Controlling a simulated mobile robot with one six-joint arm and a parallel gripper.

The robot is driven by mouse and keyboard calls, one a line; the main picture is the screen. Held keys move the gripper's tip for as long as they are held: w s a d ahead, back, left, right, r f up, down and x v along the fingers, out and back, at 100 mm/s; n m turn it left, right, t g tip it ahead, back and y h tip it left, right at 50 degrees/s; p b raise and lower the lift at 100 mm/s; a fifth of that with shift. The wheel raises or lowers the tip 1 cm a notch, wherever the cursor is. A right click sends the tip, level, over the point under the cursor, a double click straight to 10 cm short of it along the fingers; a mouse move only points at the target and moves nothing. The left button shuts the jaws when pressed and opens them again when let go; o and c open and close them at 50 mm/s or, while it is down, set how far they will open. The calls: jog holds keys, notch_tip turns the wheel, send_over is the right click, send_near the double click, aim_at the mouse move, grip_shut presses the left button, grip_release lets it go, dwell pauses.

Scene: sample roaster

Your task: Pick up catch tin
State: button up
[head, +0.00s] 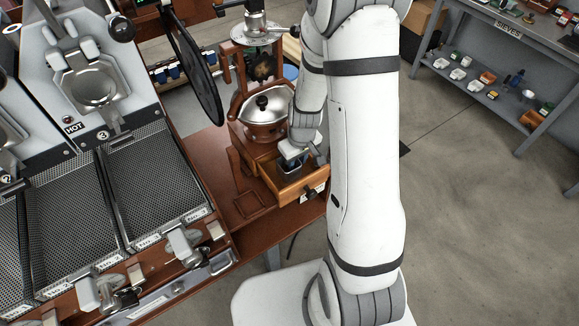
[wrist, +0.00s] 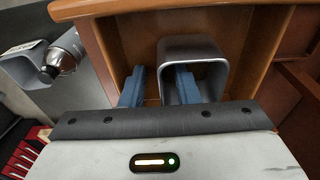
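The catch tin (wrist: 195,45), a grey metal tin with a rounded-square rim, sits in the open wooden drawer (wrist: 127,45) of the grinder. My gripper (wrist: 160,76) is open, its two blue fingers pointing down into the drawer. One finger is inside the tin's opening, and the other is outside its left wall, so that wall lies between them. I cannot tell whether either finger touches the tin. In the head view my gripper (head: 292,153) is over the drawer (head: 300,184), and the tin is largely hidden beneath it.
The wooden grinder with a metal dome (head: 264,104) stands right behind the drawer. A round black disc (head: 193,68) and the roaster's perforated trays (head: 155,185) are to the left. The floor (head: 470,220) on the right is clear. A shelf (head: 500,85) stands at the far right.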

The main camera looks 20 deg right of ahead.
jog(key=shift+f, duration=0.1)
jog(key=shift+c, duration=0.6)
grip_shut()
